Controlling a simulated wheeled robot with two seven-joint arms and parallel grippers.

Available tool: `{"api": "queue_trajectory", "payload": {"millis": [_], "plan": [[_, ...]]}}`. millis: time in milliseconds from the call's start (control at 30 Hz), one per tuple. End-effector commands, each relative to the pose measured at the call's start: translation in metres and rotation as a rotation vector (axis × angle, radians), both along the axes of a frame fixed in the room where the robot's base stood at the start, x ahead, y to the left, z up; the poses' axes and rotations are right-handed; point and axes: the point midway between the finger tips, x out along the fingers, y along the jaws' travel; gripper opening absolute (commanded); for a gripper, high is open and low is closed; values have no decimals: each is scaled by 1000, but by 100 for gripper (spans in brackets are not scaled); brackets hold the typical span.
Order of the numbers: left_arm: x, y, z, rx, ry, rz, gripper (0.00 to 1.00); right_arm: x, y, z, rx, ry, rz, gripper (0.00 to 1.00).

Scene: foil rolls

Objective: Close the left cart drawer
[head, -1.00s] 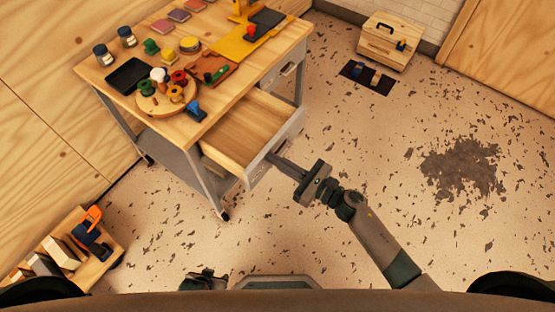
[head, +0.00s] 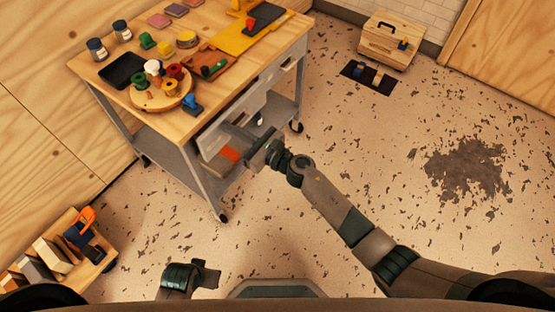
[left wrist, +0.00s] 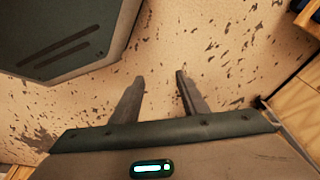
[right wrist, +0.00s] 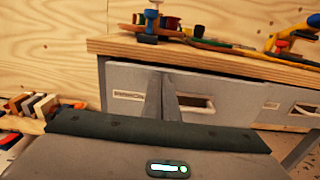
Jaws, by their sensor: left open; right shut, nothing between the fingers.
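The wooden-topped cart (head: 215,50) stands at the upper left. In the right wrist view the left drawer front (right wrist: 134,82) shows a label and a handle opening, partly hidden by my fingers. My left gripper (left wrist: 156,85) is open and empty, low over the floor.
The right drawer (right wrist: 285,106) beside it looks shut. Spools and a tray (head: 122,71) lie on the cart top. A wooden crate (head: 92,268) with blocks stands at lower left, and a toolbox (head: 388,45) at the back.

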Motion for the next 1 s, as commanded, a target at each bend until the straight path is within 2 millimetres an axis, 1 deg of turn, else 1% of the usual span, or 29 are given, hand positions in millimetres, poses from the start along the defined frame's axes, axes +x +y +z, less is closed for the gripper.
{"api": "queue_trajectory", "payload": {"millis": [33, 100, 200, 333, 500, 800, 1000], "plan": [[1, 0, 6, 0, -4, 0, 40, 5, 8, -2, 1, -2, 1, 0], [1, -1, 17, 0, -5, 0, 40, 11, 15, -2, 1, -1, 1, 0], [0, -1, 28, 1, -5, 0, 40, 16, 22, -1, -1, -1, 0, 0], [0, -1, 38, 2, -6, 1, 40, 21, 29, -1, -1, -1, 0, 0], [0, -1, 42, 2, -6, 1, 40, 23, 32, 1, 1, -1, 0, 0], [0, -1, 42, 2, -6, 1, 40, 24, 33, 4, 4, -3, -1, 0], [0, -1, 41, 2, -6, 1, 40, 25, 30, 4, 6, -4, -1, 0]]}}
